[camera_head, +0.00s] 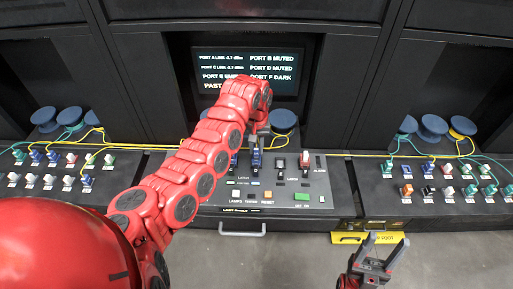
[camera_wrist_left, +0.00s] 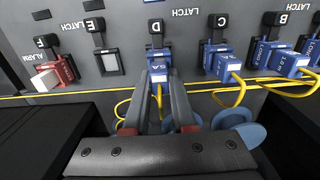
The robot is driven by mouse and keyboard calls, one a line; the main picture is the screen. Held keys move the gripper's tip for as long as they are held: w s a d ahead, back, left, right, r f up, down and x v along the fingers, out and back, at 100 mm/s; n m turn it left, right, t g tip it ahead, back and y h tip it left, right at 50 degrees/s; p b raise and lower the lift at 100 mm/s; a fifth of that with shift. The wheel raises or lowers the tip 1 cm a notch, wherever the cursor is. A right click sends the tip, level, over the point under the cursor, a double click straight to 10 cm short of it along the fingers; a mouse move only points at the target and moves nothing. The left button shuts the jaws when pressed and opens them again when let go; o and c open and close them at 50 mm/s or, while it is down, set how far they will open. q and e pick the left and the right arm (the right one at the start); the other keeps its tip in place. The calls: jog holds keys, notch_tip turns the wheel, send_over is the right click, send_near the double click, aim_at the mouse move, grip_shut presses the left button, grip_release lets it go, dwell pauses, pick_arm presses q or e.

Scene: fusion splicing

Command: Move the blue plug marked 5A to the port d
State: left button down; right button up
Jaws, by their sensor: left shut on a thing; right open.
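The blue plug marked 5A (camera_wrist_left: 158,70) is at the port labelled D (camera_wrist_left: 155,42), in line with it, with a yellow cable trailing from it. I cannot tell how deeply it is seated. My left gripper (camera_wrist_left: 162,88) is shut on this plug, one finger on each side. In the head view my left arm reaches over the centre console, and the left gripper (camera_head: 262,128) is partly hidden by the arm; a blue plug (camera_head: 256,159) shows below it. My right gripper (camera_head: 378,249) is open and empty in front of the console, low on the right.
Blue plugs sit at port C (camera_wrist_left: 225,62) and port B (camera_wrist_left: 262,54). Port E (camera_wrist_left: 109,62) holds no plug, and port F holds a red-and-white plug (camera_wrist_left: 50,76). The screen (camera_head: 247,72) reads port D muted. Side panels (camera_head: 440,205) hold several plugs and cables.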

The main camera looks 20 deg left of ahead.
pick_arm(q)
jog(key=shift+f+b, duration=0.35)
jog(key=shift+f, duration=0.3)
jog(key=c, duration=0.7)
grip_release()
jog(key=shift+o, duration=0.2)
jog(key=shift+r, duration=0.3)
notch_tip(320, 180, up, 5)
jog(key=b, duration=0.2)
jog(key=shift+b, duration=0.35)
notch_tip(320, 180, up, 12)
jog(key=shift+b, duration=0.45)
jog(key=shift+s+f, duration=0.15)
jog(key=shift+f, duration=0.05)
